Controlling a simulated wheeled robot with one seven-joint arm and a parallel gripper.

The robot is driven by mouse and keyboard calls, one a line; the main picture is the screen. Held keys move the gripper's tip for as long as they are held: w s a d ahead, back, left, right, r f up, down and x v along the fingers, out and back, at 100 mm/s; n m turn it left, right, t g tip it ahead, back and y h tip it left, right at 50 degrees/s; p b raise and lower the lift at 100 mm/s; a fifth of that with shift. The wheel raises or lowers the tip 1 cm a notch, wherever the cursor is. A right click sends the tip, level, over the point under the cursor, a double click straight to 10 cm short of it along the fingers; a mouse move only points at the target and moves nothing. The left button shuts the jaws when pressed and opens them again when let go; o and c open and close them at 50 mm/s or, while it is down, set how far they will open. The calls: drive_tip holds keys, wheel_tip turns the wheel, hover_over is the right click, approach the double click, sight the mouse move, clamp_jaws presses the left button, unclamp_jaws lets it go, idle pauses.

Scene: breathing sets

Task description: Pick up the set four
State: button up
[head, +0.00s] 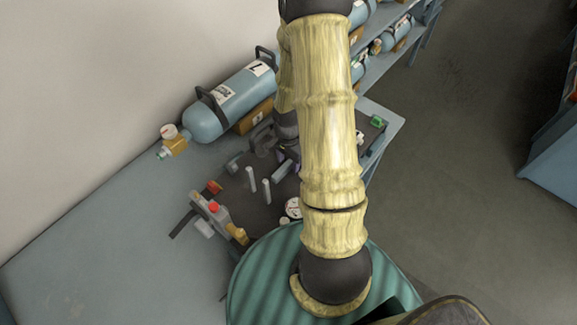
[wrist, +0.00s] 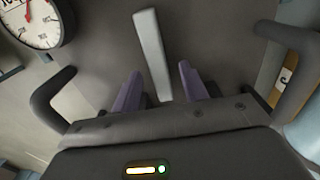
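Several blue cylinder sets with dark handles are in the head view. The nearest blue cylinder (head: 207,121) lies on the grey bench by the wall, with white labels and a gauge and brass valve at its lower left end. I cannot read its number surely, so I cannot tell which set is four. My gripper (wrist: 160,90) is open, its two purple fingers apart. A pale grey bar (wrist: 150,45) shows between and beyond the fingertips; I cannot tell whether they touch it. My arm hides most of the gripper in the head view.
A dark panel (head: 234,194) with upright grey posts, a red button and a white gauge (head: 293,208) lies on the bench. That gauge or a similar one (wrist: 38,20) shows in the wrist view. More blue cylinders (head: 397,32) lie at the back. The bench's left part (head: 90,255) is clear.

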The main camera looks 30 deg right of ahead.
clamp_jaws()
drive_tip(key=shift+r, duration=0.1)
idle(1.2)
